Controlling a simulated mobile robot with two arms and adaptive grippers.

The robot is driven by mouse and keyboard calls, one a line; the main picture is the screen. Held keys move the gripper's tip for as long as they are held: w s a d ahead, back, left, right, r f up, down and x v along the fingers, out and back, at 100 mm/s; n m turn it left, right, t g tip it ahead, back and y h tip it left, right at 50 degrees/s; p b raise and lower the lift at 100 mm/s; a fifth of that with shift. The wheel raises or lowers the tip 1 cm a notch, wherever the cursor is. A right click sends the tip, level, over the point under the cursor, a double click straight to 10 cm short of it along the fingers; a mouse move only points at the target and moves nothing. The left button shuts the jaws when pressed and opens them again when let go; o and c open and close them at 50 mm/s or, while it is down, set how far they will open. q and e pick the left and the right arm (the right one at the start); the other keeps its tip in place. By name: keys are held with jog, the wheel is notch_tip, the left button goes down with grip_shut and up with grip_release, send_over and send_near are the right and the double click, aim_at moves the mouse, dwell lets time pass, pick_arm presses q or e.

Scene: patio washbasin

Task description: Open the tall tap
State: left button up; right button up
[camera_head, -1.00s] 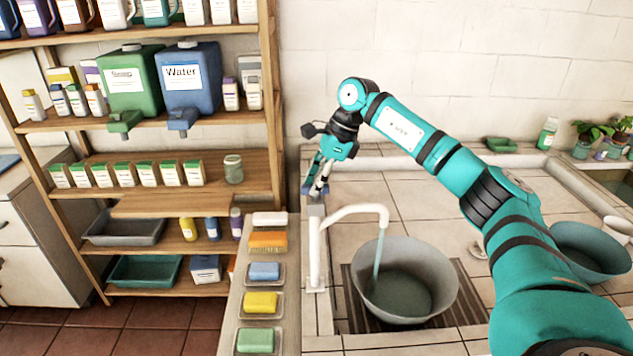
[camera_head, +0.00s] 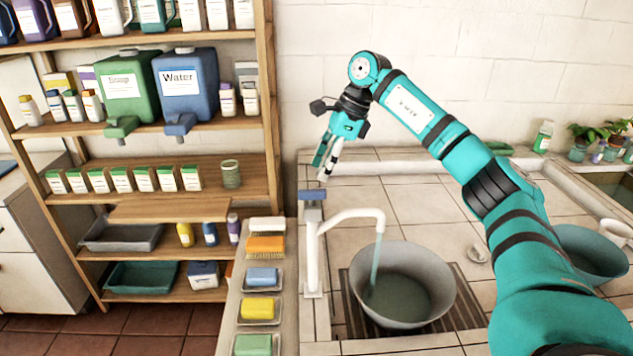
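The tall white tap (camera_head: 313,250) stands at the left edge of the tiled counter. Its blue handle (camera_head: 311,195) is on top, and its spout curves to the right. A stream of water (camera_head: 375,265) runs from the spout into a grey basin (camera_head: 420,257) below. My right gripper (camera_head: 322,171) points down, above and slightly behind the tap handle, apart from it. Its fingers look close together, but I cannot tell whether they are fully shut. Nothing shows between them. My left gripper is not in view.
Soap bars and a brush (camera_head: 265,245) lie in a row left of the tap. A wooden shelf (camera_head: 190,208) with bottles and boxes stands at the left. The tiles behind the basin are mostly clear.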

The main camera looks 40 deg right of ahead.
jog(key=v, duration=0.5)
jog(key=shift+d+r, duration=0.1)
jog(key=shift+r, duration=0.3)
